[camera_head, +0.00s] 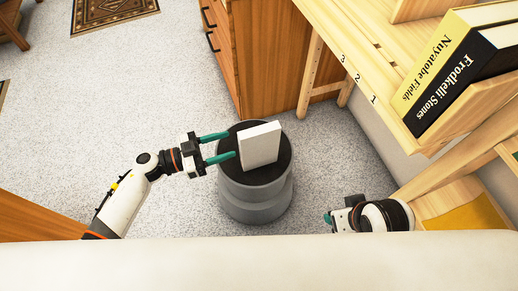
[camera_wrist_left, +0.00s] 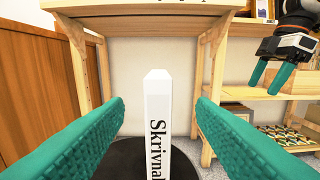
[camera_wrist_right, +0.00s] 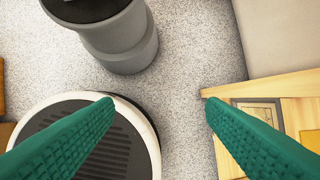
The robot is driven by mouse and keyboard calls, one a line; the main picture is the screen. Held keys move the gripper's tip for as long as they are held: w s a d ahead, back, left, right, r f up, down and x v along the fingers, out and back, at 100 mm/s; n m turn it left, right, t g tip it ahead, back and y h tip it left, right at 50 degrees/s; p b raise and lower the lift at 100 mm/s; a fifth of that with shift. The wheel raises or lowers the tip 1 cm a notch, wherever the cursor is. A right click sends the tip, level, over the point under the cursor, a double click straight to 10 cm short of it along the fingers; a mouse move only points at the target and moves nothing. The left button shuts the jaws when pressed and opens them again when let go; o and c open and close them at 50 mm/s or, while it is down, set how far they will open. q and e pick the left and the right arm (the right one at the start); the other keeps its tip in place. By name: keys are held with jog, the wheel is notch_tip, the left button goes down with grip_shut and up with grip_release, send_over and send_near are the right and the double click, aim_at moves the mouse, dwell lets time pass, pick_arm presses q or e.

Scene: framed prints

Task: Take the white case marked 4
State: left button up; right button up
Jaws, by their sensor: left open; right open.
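A white, book-like case (camera_head: 261,144) stands upright on the dark top of a grey round stand (camera_head: 255,203). No 4 shows on it. In the left wrist view its narrow white spine (camera_wrist_left: 157,110) faces me, with black lettering beginning "Skrivnal"; the lower end is cut off. My left gripper (camera_head: 231,145) is open just left of the case, its fingers pointing at it. In the left wrist view the spine appears between the two fingers, with gaps on both sides. My right gripper (camera_head: 328,218) is open and empty, low at the right, away from the stand.
A wooden shelf (camera_head: 366,75) at the right bears the numbers 3, 2 and 1 and holds yellow and black books (camera_head: 462,75). A wooden drawer cabinet (camera_head: 262,60) stands behind the stand. Carpet is clear left of it. A pale surface (camera_head: 250,262) spans the front.

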aim_at(239, 141)
pick_arm(q)
jog(key=x, duration=0.4)
jog(key=shift+d+b, duration=0.15)
jog(key=shift+b, duration=0.15)
jog(key=shift+w+d, duration=0.2)
jog(key=shift+d, duration=0.2)
jog(key=b+x, duration=0.1)
jog(key=x, duration=0.3)
jog(key=shift+w+d+b, duration=0.1)
jog(key=shift+d+b, duration=0.15)
jog(key=shift+b, duration=0.05)
jog(key=shift+d, duration=0.15)
pick_arm(e)
jog(key=w+a+r+t+y, duration=0.1)
jog(key=w+a+r+t, duration=0.2)
jog(key=w+t, duration=0.3)
jog(key=w, duration=0.3)
jog(key=shift+w+r+y, duration=0.3)
jog(key=shift+w+r, duration=0.05)
jog(key=shift+w, duration=0.05)
pick_arm(q)
jog(key=shift+c, duration=0.5)
pick_arm(e)
jog(key=shift+a, duration=0.1)
pick_arm(q)
jog(key=shift+r, duration=0.1)
grip_shut()
